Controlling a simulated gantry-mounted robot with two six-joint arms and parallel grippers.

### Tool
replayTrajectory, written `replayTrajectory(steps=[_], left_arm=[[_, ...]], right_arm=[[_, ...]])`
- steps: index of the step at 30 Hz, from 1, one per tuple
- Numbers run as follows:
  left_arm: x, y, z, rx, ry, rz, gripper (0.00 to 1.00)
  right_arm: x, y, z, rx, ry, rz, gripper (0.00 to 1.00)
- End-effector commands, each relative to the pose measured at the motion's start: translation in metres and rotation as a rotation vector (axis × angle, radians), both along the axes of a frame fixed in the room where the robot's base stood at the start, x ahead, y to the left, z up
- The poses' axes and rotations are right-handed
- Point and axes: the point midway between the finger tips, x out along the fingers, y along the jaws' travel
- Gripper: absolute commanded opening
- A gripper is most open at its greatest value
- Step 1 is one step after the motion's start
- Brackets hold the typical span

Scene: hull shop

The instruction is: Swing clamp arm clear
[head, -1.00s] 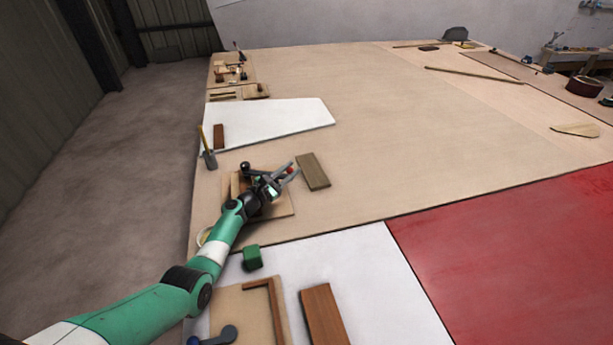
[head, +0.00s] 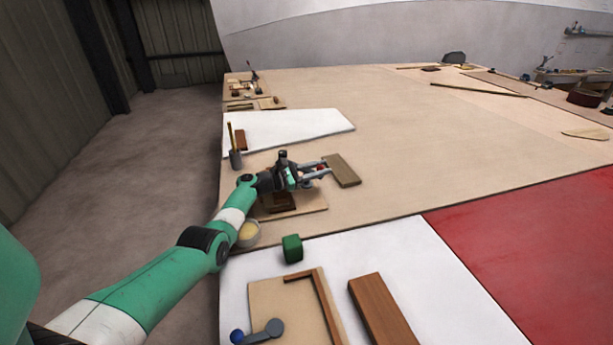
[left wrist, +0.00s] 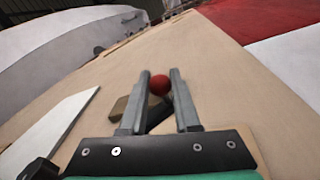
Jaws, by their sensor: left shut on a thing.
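My left gripper (head: 322,169) is over a wooden base board (head: 312,206) on the bench, its fingers pointing right. In the left wrist view the two fingers (left wrist: 160,88) are shut on a red ball knob (left wrist: 159,85). A dark bar, likely the clamp arm (left wrist: 158,116), shows below the knob between the fingers. A dark wood piece (head: 279,203) lies on the board under the gripper. The clamp's pivot is hidden by my gripper and wrist. My right gripper is not in view.
A brown wood block (head: 342,171) lies just right of the fingertips. A pale bowl (head: 248,234) and green cube (head: 292,248) sit nearer. Another board (head: 290,310) carries a grey clamp lever (head: 273,327) with a blue knob (head: 237,336).

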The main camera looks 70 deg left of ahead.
Motion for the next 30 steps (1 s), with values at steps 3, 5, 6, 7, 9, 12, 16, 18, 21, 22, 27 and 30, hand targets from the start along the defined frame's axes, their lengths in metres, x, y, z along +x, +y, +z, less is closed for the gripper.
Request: replayTrajectory(steps=[3, 5, 6, 7, 9, 12, 16, 18, 21, 22, 27, 30], left_arm=[[0.0047, -0.0026, -0.0014, -0.001, 0.003, -0.009, 0.0], [0.0056, -0.0031, -0.0008, -0.001, 0.003, -0.012, 0.0], [0.0058, -0.0031, -0.0004, -0.001, 0.003, -0.012, 0.0], [0.0058, -0.0032, -0.0002, -0.001, 0.003, -0.012, 0.0], [0.0057, -0.0032, 0.0002, -0.001, 0.003, -0.012, 0.0], [0.0057, -0.0032, 0.0004, -0.001, 0.003, -0.012, 0.0], [0.0058, -0.0033, 0.0007, 0.0, 0.002, -0.012, 0.45], [0.0059, -0.0034, 0.0007, 0.0, 0.002, -0.012, 0.57], [0.006, -0.0035, 0.0009, 0.0, 0.001, -0.012, 0.6], [0.006, -0.0035, 0.0009, 0.0, 0.001, -0.012, 0.6], [0.0066, -0.0042, 0.0011, 0.0, 0.0, -0.014, 0.6], [0.012, -0.0103, 0.0013, 0.0, 0.0, -0.026, 0.6]], right_arm=[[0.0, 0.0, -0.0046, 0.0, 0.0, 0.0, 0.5], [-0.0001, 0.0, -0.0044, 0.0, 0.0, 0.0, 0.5], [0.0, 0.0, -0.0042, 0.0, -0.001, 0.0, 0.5], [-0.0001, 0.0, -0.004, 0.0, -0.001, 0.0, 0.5], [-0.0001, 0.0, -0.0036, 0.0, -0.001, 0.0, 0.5], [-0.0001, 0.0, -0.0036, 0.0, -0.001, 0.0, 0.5], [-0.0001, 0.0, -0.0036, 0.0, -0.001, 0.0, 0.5], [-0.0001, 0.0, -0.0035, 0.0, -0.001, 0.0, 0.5], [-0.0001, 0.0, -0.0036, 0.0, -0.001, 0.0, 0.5], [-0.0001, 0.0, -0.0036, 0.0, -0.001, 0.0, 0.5], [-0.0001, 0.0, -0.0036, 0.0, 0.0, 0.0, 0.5], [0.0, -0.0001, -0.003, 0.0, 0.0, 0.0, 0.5]])
